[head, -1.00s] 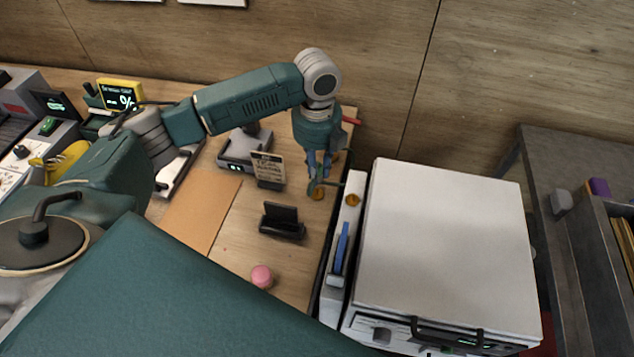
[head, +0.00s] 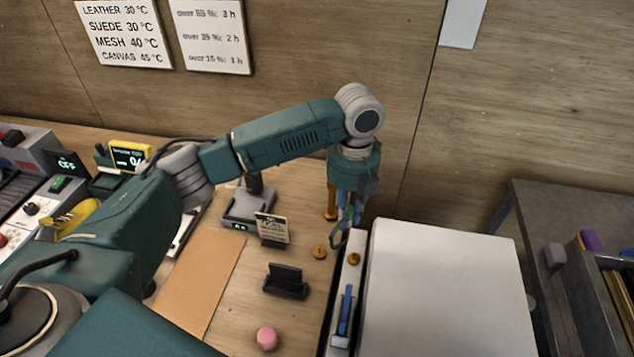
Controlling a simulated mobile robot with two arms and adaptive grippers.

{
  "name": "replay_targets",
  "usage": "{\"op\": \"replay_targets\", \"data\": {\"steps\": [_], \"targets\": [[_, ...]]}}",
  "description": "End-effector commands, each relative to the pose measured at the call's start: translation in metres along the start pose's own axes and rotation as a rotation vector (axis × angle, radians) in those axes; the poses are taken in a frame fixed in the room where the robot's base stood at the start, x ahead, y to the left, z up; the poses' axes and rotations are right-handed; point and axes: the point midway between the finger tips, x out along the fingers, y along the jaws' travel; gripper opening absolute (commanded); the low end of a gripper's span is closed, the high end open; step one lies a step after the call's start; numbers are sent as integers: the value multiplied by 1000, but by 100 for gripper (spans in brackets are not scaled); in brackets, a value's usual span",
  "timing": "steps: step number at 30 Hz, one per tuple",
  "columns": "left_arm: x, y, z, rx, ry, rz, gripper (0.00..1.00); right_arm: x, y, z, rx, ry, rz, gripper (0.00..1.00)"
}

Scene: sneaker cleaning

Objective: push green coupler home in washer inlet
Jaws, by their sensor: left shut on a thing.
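A thin dark green hose loop (head: 338,241) hangs below the fingers. A round brass fitting (head: 354,259) sits on the white panel, just below and right of the gripper; I cannot tell if it is the inlet. My right gripper is not in view.
Another brass fitting (head: 319,253) lies on the wooden table, left of the panel. A blue-handled tool (head: 345,310) rests on the panel. A black stand (head: 286,282), a small sign (head: 271,228) and a pink round object (head: 267,338) stand on the table.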

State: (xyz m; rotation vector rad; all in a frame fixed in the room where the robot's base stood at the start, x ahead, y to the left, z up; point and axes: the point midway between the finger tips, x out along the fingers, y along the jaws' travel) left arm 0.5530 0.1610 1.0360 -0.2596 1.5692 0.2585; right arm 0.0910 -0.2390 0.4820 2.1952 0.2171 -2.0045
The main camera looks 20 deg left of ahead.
Motion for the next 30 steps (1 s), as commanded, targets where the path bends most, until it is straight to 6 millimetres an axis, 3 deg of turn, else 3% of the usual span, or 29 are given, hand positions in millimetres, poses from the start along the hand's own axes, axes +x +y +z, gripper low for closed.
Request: {"op": "replay_targets", "data": {"steps": [1,8,25,30], "targets": [[-3,-14,-6,59,2,2,0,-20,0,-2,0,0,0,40],[21,-45,-18,218,-12,2,0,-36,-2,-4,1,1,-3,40],[23,-46,-19,241,-13,1,0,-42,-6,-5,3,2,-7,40],[38,-46,-19,242,-13,2,0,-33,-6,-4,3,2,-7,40]]}}
